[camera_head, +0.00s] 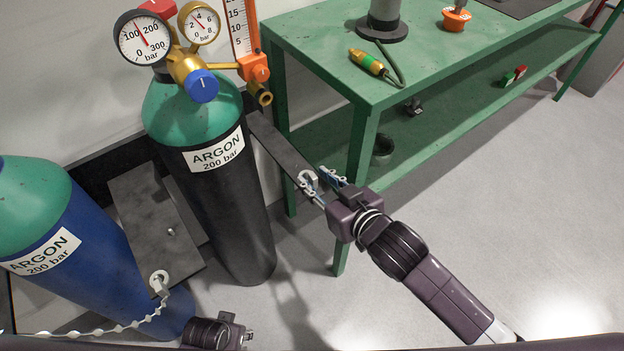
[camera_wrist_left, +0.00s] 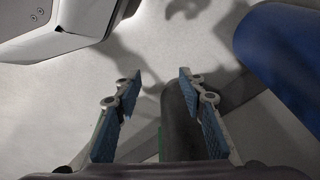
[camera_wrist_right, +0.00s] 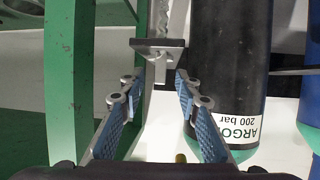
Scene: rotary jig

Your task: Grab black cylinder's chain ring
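The black cylinder (camera_head: 228,205) with a green top and ARGON label stands left of my right gripper; it also shows in the right wrist view (camera_wrist_right: 228,70). A pale chain ring (camera_head: 307,178) sits at the end of the grey bracket arm beside this cylinder, close to my right fingertips. My right gripper (camera_head: 321,183) is open; in the right wrist view a grey metal piece (camera_wrist_right: 158,47) with pale links behind it lies just beyond the gap between the fingers. My left gripper (camera_wrist_left: 157,80) is open and empty, low over the floor; it shows at the head view's bottom edge.
A blue cylinder (camera_head: 75,235) stands at left, with its own ring (camera_head: 159,280) and chain (camera_head: 110,330). Gauges (camera_head: 145,40) top the black cylinder. A green workbench (camera_head: 330,50) stands behind my right gripper, its front leg (camera_head: 358,150) close by. The floor at right is clear.

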